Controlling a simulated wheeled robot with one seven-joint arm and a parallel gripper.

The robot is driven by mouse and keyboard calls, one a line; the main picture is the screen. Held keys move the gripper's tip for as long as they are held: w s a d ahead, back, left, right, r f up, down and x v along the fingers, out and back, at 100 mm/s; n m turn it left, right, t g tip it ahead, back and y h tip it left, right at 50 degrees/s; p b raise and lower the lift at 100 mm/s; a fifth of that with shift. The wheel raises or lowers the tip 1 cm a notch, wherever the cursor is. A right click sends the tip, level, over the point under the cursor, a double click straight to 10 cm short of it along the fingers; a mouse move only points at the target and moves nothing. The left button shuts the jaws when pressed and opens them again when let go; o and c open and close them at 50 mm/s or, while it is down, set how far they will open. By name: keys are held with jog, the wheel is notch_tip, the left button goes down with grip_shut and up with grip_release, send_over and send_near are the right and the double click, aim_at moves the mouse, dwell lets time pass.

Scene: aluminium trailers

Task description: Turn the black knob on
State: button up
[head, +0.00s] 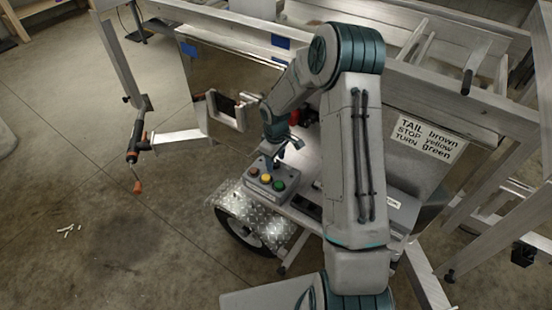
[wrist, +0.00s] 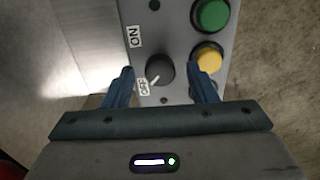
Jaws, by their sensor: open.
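The black knob (wrist: 160,71) sits on the face of a grey control box, between the fingertips of my gripper (wrist: 162,80) in the wrist view. Its white pointer mark is turned toward the OFF label (wrist: 144,88). The ON label (wrist: 134,36) is farther up on the same side. My gripper is open, with one blue finger on each side of the knob and a gap on both sides. In the head view, my gripper (head: 278,158) is above the control box (head: 264,187), and the knob cannot be made out there.
A green button (wrist: 211,15) and a yellow button (wrist: 208,58) are beside the knob, close to the right finger. The box stands by a diamond-plate fender (head: 235,205) over a wheel. Trailer rails surround the arm. The floor at left is mostly clear.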

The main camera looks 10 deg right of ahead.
jog(key=c, duration=1)
jog(key=shift+o, duration=0.2)
jog(key=shift+f+m+b, duration=0.1)
jog(key=shift+m+b, duration=0.2)
jog(key=m+b, duration=0.3)
jog(key=shift+f+m, duration=0.1)
jog(key=shift+m, duration=0.2)
jog(key=m+b, duration=0.2)
jog(key=m, duration=0.2)
jog(key=m+b, duration=0.1)
jog(key=m, duration=0.4)
jog(key=shift+b, duration=0.4)
jog(key=m, duration=0.4)
jog(key=shift+r+m, duration=0.2)
jog(key=shift+m, duration=0.1)
